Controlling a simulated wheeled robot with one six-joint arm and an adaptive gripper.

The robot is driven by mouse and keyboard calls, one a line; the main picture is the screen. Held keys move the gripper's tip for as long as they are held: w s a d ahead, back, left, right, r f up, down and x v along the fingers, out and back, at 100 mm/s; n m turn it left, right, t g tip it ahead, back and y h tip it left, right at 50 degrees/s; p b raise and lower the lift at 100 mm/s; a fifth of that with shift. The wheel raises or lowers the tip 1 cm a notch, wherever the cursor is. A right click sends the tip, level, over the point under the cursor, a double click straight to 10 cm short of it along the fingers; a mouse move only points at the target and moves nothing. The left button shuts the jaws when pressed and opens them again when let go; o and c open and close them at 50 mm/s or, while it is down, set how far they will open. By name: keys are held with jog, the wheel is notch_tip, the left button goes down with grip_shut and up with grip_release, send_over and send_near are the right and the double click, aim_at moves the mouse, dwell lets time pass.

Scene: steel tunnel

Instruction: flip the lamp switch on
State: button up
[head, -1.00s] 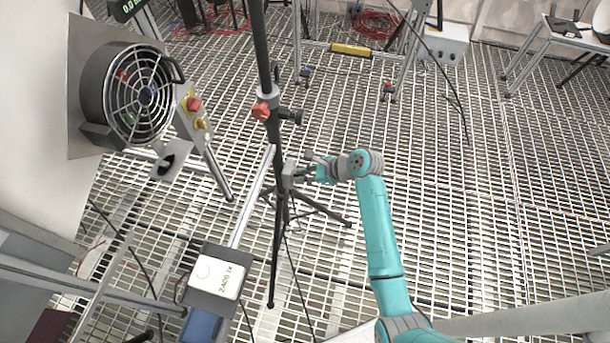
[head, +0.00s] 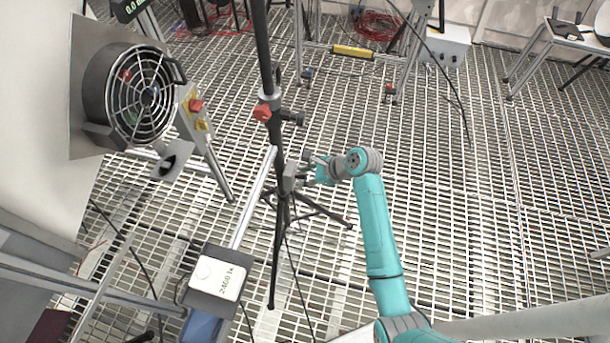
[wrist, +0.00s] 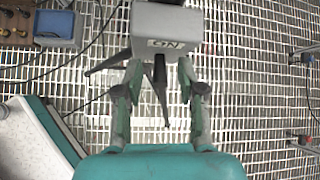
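The lamp switch box (head: 289,177) is a small grey box on the black tripod pole (head: 278,205) in the head view. In the wrist view the box (wrist: 165,27) is at the top centre, with a pale label bearing dark letters that look like ON or NO. My gripper (head: 305,174) is just right of the box in the head view. In the wrist view my gripper's (wrist: 161,68) two fingers are spread apart, with nothing held between them. Their tips are at the near edge of the box; whether they touch it I cannot tell.
A light meter (head: 217,277) with an lx reading stands at lower left. A round caged fan (head: 140,95) and a panel with a red button (head: 196,106) are at left. Tripod legs spread below the box, and cables lie around. The grating floor at right is mostly clear.

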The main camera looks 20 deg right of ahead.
jog(key=v, duration=1.2)
dwell(0.3)
